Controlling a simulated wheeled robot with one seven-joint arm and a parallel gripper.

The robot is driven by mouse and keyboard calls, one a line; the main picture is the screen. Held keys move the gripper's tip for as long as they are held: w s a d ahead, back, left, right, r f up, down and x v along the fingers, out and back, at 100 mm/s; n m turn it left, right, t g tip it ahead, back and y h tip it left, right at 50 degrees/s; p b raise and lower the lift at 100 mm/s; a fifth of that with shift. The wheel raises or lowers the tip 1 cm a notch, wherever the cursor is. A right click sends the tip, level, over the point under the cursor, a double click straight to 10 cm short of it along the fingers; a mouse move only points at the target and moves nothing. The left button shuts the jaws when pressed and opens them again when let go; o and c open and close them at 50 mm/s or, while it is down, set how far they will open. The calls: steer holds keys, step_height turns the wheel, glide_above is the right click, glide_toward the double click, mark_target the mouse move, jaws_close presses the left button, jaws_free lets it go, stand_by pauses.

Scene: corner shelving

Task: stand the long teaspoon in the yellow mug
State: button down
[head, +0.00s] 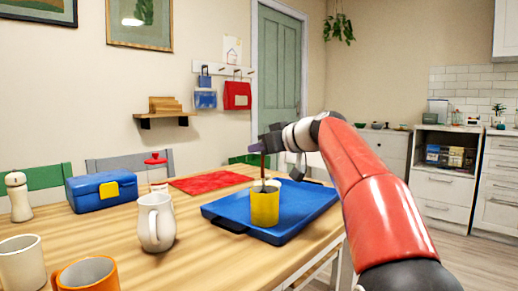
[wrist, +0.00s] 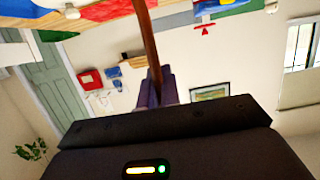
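The yellow mug (head: 265,207) stands upright on the blue tray (head: 306,212) in the head view. My gripper (head: 264,147) is above the mug, shut on the long teaspoon (head: 263,168). The spoon's thin brown handle hangs about upright, and its lower end is at the mug's mouth. I cannot tell how deep inside it reaches. In the wrist view the brown handle (wrist: 147,40) runs from between the purple-grey fingertips (wrist: 155,88) to the top edge. The mug is not clearly seen there.
On the wooden table, a white jug (head: 156,222) stands left of the tray. An orange mug (head: 88,275) and a cream mug (head: 22,263) are at the front left. A blue box (head: 101,192), a red-lidded jar (head: 156,172) and a red cloth (head: 211,180) lie farther back.

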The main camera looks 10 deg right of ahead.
steer(key=shift+f, duration=0.1)
steer(key=c, duration=1.5)
jaws_free()
steer(key=shift+c, duration=0.2)
steer(key=b+v, duration=0.1)
steer(key=v, duration=0.6)
steer(key=shift+s+d, duration=0.25)
